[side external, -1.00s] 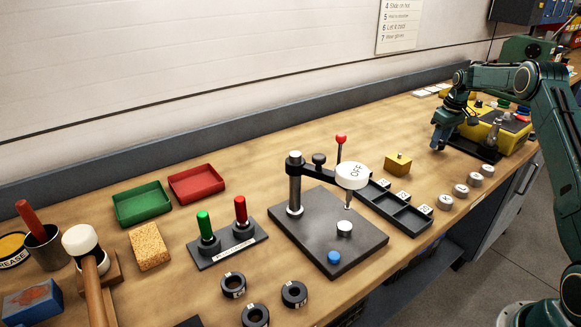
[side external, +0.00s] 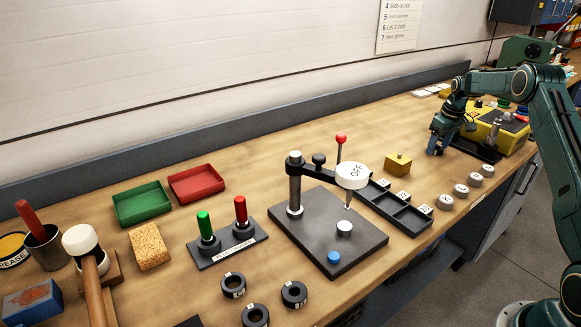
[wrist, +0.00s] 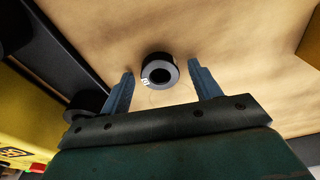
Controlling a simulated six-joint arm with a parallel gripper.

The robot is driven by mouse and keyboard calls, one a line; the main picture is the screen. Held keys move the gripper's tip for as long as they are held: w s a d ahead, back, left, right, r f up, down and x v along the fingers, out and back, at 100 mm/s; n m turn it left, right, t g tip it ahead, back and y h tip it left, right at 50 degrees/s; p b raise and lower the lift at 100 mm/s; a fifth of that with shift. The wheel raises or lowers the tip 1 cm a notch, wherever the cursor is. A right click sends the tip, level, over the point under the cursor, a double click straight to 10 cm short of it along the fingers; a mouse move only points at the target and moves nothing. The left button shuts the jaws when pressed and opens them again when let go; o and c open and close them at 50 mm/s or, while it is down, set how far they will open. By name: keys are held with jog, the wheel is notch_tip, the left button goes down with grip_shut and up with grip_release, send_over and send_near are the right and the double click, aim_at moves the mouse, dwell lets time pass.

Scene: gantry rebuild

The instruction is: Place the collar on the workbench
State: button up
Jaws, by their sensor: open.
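In the wrist view a dark collar (wrist: 159,70) with a pale ring-shaped face and a small white label rests on the wooden workbench (wrist: 235,35). My gripper (wrist: 160,72) is open, with its two blue fingers on either side of the collar and visible gaps to both. In the side view my gripper (side external: 436,148) is low over the far right part of the workbench (side external: 330,140), beside the yellow machine. I cannot make out this collar in the side view. Several black labelled collars, such as one (side external: 294,294), lie at the front of the bench.
The yellow machine (side external: 481,131) stands right of my gripper. A brass block (side external: 397,164), a dark compartment tray (side external: 401,211) and several round labelled buttons (side external: 461,190) are nearby. A press stand (side external: 320,235) is farther left. Bare wood lies behind the brass block.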

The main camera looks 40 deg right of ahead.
aim_at(440, 150)
jog(key=shift+r, duration=0.2)
notch_tip(440, 150, up, 12)
jog(key=s, duration=0.1)
jog(key=shift+s, duration=0.2)
dwell(0.3)
jog(key=shift+a, duration=0.15)
dwell(0.4)
jog(key=s+a+r+t, duration=0.1)
jog(key=s+a+r, duration=0.1)
jog(key=a+r, duration=0.5)
jog(key=s+a+r, duration=0.2)
jog(key=a+r, duration=0.1)
jog(key=a, duration=0.7)
jog(key=s+a+r+t, duration=0.1)
jog(key=s+a+r, duration=0.1)
jog(key=a+r, duration=0.5)
jog(key=s+a+f+t, duration=0.1)
jog(key=s+a+f, duration=0.1)
jog(key=s+a, duration=0.95)
jog(key=s+a+f, duration=0.3)
jog(key=s, duration=0.2)
jog(key=s+a+f+n+t, duration=0.1)
jog(key=s+a+f, duration=0.2)
jog(key=s, duration=0.3)
jog(key=shift+s+f, duration=0.25)
jog(key=shift+s, duration=0.05)
